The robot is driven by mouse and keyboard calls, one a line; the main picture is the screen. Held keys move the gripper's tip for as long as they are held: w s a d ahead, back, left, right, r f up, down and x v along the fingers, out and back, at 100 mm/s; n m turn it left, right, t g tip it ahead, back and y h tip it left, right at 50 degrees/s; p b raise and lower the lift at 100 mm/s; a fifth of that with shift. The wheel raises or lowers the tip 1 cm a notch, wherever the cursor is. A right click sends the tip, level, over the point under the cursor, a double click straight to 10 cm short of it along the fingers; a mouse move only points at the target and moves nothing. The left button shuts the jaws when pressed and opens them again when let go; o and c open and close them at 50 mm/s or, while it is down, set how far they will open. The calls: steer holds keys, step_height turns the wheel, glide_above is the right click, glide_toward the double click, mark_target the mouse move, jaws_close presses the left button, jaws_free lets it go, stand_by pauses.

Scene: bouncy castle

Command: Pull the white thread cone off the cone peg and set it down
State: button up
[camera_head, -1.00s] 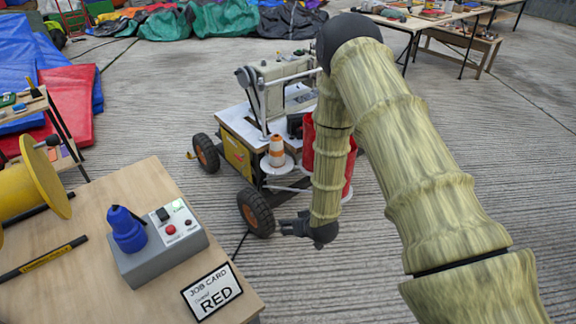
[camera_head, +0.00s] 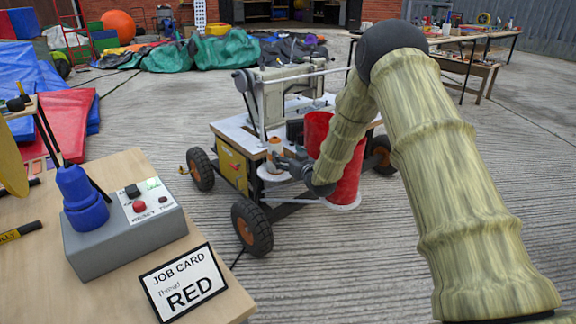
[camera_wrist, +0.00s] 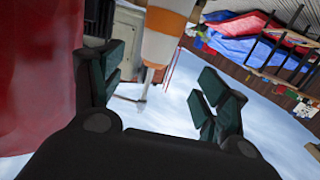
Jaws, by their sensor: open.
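The thread cone (camera_head: 273,147), banded white and orange, stands upright on a white disc (camera_head: 268,173) at the side of the sewing-machine cart. My gripper (camera_head: 286,158) is open right beside the cone on its right, its fingers toward it. In the wrist view the cone (camera_wrist: 166,40) appears at the top, between the directions of the two open fingers. I cannot tell whether it is within the jaws. A thin pale rod (camera_wrist: 147,88) shows below the cone; the rest of the peg is hidden.
The cart (camera_head: 232,165) has black wheels. A table (camera_head: 100,290) at the lower left holds a grey button box (camera_head: 125,235) and a job card reading RED (camera_head: 184,285).

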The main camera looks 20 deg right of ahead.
mark_target(278, 144)
steer(key=w+b, duration=0.1)
steer(key=w, duration=0.2)
steer(key=w+b, duration=0.2)
steer(key=w, duration=0.1)
steer(key=w+a+b, duration=0.1)
steer(key=w+b, duration=0.1)
steer(key=w, duration=0.2)
steer(key=shift+w+a+r, duration=0.15)
steer(key=shift+w, duration=0.55)
steer(key=c, duration=1.3)
